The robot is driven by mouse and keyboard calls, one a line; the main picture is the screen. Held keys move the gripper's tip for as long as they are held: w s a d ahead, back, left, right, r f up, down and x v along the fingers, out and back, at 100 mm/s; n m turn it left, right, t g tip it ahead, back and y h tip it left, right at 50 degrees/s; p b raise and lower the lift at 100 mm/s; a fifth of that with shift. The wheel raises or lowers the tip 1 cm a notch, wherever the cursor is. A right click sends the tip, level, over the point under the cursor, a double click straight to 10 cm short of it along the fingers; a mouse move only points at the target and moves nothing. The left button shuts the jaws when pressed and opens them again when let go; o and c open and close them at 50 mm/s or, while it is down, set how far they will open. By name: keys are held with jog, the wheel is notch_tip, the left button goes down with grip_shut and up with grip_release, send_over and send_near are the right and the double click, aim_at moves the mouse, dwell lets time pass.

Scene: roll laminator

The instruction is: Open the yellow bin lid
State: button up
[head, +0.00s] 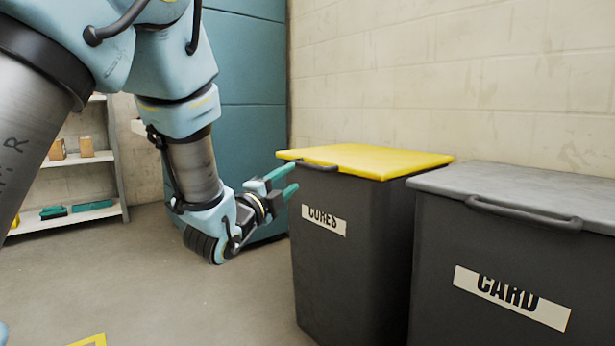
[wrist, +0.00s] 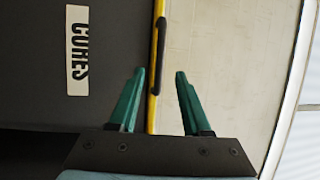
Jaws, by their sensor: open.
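The yellow lid (head: 375,160) lies flat and closed on the dark bin (head: 350,265) labelled CORES, with a dark handle (head: 317,165) on its front edge. My gripper (head: 287,180) is open and empty, just left of the bin's front upper corner, with its green fingers pointing toward the lid edge. In the wrist view, the lid edge (wrist: 153,115) is a thin yellow strip between my two fingers, nearer the left one. My gripper (wrist: 160,73) is not touching the handle as far as I can see.
A grey bin (head: 480,270) labelled CARD with a grey lid (head: 530,190) stands close on the right. A teal cabinet (head: 245,80) stands behind my arm. A shelf (head: 75,160) is at the far left. The floor (head: 200,300) in front is clear.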

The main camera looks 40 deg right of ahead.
aim_at(306, 167)
jog(key=b+x, duration=0.2)
jog(key=x, duration=0.6)
jog(key=shift+w+d+f+b, duration=0.1)
jog(key=shift+d+f+b, duration=0.05)
jog(key=shift+d+b, duration=0.15)
jog(key=shift+w+d+r, duration=0.2)
jog(key=shift+d, duration=0.25)
grip_shut()
dwell(0.6)
